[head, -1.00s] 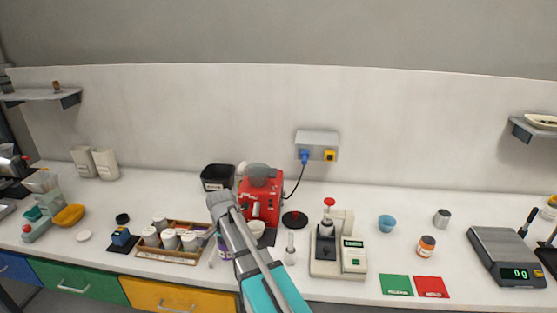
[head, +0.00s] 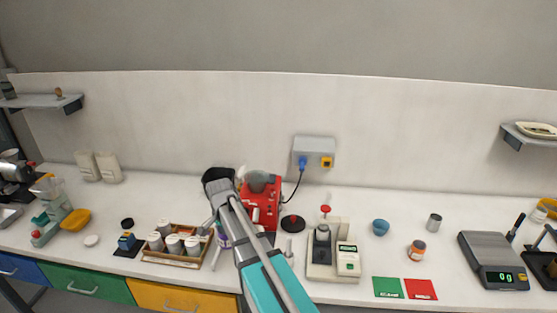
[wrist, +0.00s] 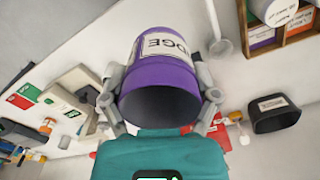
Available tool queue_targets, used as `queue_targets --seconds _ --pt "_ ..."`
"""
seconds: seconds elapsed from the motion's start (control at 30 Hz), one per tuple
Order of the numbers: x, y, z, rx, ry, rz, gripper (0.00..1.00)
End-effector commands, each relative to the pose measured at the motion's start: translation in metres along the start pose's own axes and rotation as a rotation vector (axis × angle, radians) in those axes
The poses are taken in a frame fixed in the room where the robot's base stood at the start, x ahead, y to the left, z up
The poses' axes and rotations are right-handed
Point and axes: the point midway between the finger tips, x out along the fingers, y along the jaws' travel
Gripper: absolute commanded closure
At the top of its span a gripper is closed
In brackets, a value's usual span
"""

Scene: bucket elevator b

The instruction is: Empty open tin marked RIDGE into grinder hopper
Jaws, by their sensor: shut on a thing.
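My gripper (wrist: 160,92) is shut on the purple tin (wrist: 150,70), with a finger on each side of it. The tin's white label shows "IDGE", and its dark open mouth faces the wrist camera; its contents cannot be made out. In the head view the tin (head: 223,238) shows as a small purple patch partly behind my arm, left of the grinder. The red grinder (head: 262,209) stands on the counter with a grey hopper (head: 258,181) on top. My arm covers part of its left side. The tin is apart from the hopper.
A black bin (head: 213,175) stands left of the grinder. A wooden rack (head: 170,262) of several tins is at left. A press (head: 335,255) and a dark red-knobbed disc (head: 292,222) are at right. A blue cup (head: 381,227) and scale (head: 493,250) lie further right.

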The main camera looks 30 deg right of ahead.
Motion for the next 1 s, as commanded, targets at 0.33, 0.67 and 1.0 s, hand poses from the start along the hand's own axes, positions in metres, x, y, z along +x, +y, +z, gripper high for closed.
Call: queue_targets --seconds 0.33,0.67,1.0 --pt "-0.019 0.0 -0.001 0.001 0.0 0.0 0.83" --pt "-0.019 0.001 -0.001 0.002 0.0 0.0 0.83" --pt "-0.019 0.005 -0.043 -0.145 0.0 0.0 0.83"
